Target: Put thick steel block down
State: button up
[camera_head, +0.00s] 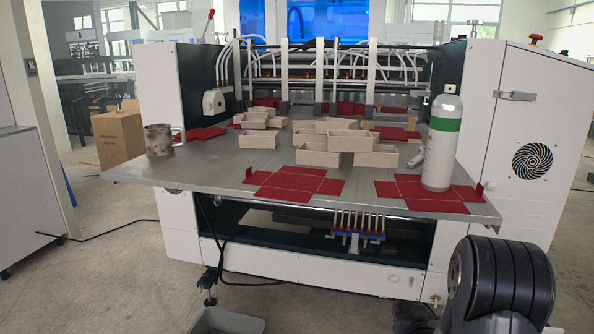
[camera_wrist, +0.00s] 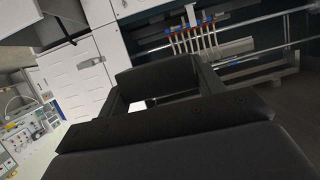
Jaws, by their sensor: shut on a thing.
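My gripper (camera_wrist: 160,88) shows in the wrist view as dark fingers rising from a wide black body. It is shut on a dark, blocky piece, which appears to be the thick steel block (camera_wrist: 154,72), between the fingers. Its colour is close to the gripper's, so its exact edges are hard to tell. The gripper is out over the floor side of the machine, clear of the table. The head view does not show the block, and only a black ridged part of my arm is at its lower right.
The grey machine table (camera_head: 225,172) holds open cardboard trays (camera_head: 320,153), flat red blanks (camera_head: 295,184), a metal mug (camera_head: 159,140) at left and a green-banded cylinder (camera_head: 441,150) at right. A grey bin (camera_head: 226,322) sits on the floor in front. Bare table shows at front left.

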jog(key=s+a+r+n+y+p, duration=0.1)
jog(key=s+a+r+p, duration=0.3)
jog(key=r+p, duration=0.65)
jog(key=s+a+r+p, duration=0.2)
jog(key=a+r+p, duration=0.4)
jog(key=r+p, duration=0.4)
jog(key=s+a+r+n+y+p, duration=0.1)
jog(key=s+a+r+p, duration=0.3)
jog(key=r+p, duration=0.6)
notch_tip(320, 180, down, 9)
jog(key=s+b, duration=0.1)
jog(key=shift+s+a+r, duration=0.2)
jog(key=shift+s+a, duration=0.1)
jog(key=shift+a, duration=0.05)
